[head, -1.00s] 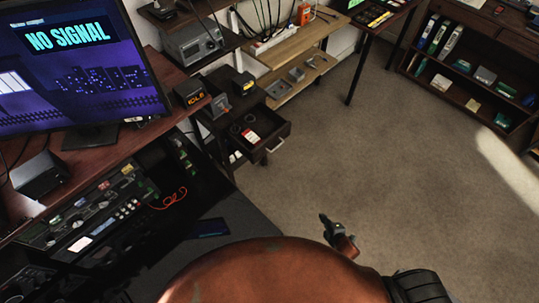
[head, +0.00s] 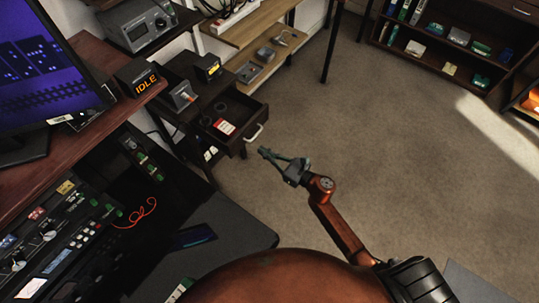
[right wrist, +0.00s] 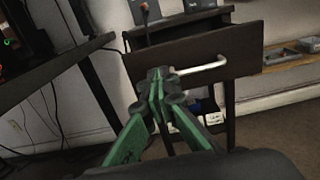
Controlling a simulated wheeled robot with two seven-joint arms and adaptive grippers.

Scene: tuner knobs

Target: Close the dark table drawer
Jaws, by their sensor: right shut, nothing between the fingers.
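The dark table drawer (head: 238,137) is pulled out of the small dark table (head: 172,72) at the upper left of the head view. Inside it lie a red-and-white item (head: 224,126) and dark rings. Its pale handle (head: 254,133) is on the front face. My right gripper (head: 264,152) is shut and empty, just in front of and slightly below the handle. In the right wrist view the shut fingertips (right wrist: 158,75) point at the drawer front (right wrist: 225,50), overlapping the left end of the handle (right wrist: 203,68). I cannot tell whether they touch. My left gripper is not visible.
A desk (head: 85,75) with a monitor and a small IDLE display (head: 137,78) stands at left. Rack equipment with knobs (head: 50,235) is below it. A wooden shelf (head: 262,32) is behind the table. Carpeted floor (head: 400,150) is open to the right.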

